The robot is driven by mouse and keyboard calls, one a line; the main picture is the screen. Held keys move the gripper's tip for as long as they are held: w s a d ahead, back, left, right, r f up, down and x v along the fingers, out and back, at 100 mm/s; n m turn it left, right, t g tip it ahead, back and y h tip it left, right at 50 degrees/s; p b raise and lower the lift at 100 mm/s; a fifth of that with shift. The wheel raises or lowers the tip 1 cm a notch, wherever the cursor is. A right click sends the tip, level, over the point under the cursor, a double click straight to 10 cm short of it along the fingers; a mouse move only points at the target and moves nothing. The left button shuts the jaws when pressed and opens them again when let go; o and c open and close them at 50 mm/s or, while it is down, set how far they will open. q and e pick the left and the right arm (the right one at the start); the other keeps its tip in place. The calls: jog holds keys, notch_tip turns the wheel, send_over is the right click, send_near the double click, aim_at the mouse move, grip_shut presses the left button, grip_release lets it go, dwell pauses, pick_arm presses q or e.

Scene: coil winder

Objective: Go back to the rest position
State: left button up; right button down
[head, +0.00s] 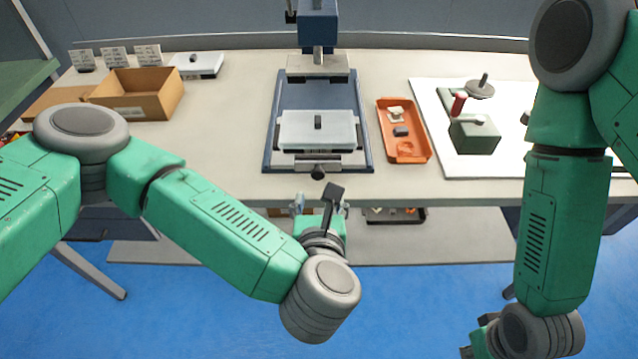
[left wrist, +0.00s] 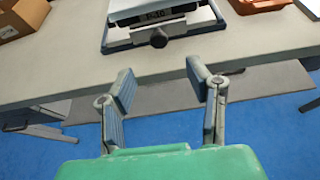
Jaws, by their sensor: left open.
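My left gripper (head: 316,199) is open and empty in front of the table's front edge, just below the blue press fixture (head: 365,130). In the left wrist view its two fingers (left wrist: 160,80) stand apart with nothing between them. The floor and table edge show behind them. My right arm hangs down at the right of the head view. Only a small part of its gripper (head: 472,350) shows at the bottom edge, and its fingers cannot be made out.
On the table (head: 230,120) are a cardboard box (head: 135,108), an orange tray (head: 420,152) with small parts, and a white board (head: 436,108) bearing a green crank device (head: 474,136). A lower shelf (head: 450,235) lies under the table. Blue floor (head: 420,300) is free in front.

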pick_arm(q)
jog(key=s+a+f+m+g+h, duration=0.25)
jog(key=s+f+m, duration=0.4)
jog(key=m, duration=0.45)
jog(key=s+a+f+m+g+h, duration=0.2)
jog(key=s+f+m+g, duration=0.25)
jog(key=f+m, duration=0.5)
jog(key=s+a+m+g+y, duration=0.1)
jog(key=s+a+m+g, duration=0.1)
jog(key=a+m, duration=0.3)
jog(key=s+a+f+m+g+y, duration=0.1)
jog(key=s+a+m, duration=0.4)
jog(key=a, duration=0.6)
jog(key=s+a+m+g+y, duration=0.2)
jog(key=s+a+m, duration=0.1)
jog(key=a+m, duration=0.3)
jog(key=shift+s+a+f+g, duration=0.3)
jog(key=shift+a+f+g, duration=0.1)
jog(key=shift+a, duration=0.55)
jog(key=shift+w+y, duration=0.15)
jog(key=shift+y, duration=0.1)
